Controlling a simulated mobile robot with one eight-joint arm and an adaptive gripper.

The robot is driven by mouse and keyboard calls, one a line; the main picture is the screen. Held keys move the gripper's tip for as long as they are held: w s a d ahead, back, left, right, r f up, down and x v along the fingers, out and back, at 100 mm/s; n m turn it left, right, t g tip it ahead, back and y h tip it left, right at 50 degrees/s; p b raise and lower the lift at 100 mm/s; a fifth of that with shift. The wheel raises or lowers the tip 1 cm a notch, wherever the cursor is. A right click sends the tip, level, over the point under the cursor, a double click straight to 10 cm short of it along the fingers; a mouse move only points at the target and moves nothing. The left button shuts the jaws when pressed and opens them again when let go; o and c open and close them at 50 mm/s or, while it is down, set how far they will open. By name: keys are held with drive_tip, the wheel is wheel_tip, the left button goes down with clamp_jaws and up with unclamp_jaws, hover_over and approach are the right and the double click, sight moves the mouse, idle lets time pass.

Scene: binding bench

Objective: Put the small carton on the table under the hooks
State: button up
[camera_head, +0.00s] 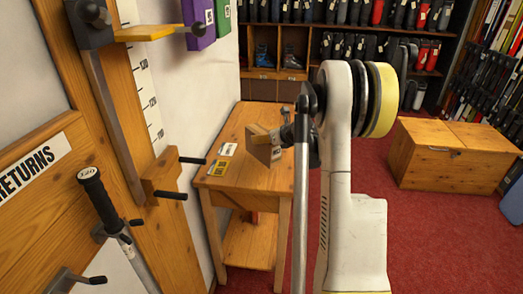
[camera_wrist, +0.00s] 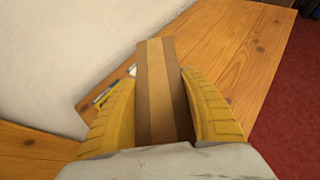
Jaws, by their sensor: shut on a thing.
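The small brown carton (camera_head: 260,152) is tilted in my gripper (camera_head: 278,137), over the wooden table (camera_head: 236,125) by the white wall. In the wrist view the carton (camera_wrist: 163,85) stands between the two yellow fingers of my gripper (camera_wrist: 165,110), which are shut on its sides. The table top (camera_wrist: 235,55) lies behind and to the right of it there. I cannot tell how much gap there is between carton and table. Black hooks (camera_head: 175,195) stick out of the wooden upright left of the table.
A yellow card (camera_head: 219,167) and a pale card (camera_head: 228,149) lie on the table's left side. A lower shelf (camera_head: 250,245) is under the table top. A wooden chest (camera_head: 430,160) stands on the red carpet at right.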

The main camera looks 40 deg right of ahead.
sight(261, 146)
drive_tip(key=shift+w+a+f, duration=0.15)
drive_tip(key=shift+a+f, duration=0.05)
drive_tip(key=shift+a, duration=0.05)
drive_tip(key=shift+f, duration=0.25)
drive_tip(key=shift+f+b, duration=0.95)
drive_tip(key=shift+f, duration=0.8)
drive_tip(key=shift+f, duration=0.15)
drive_tip(key=o, duration=1.3)
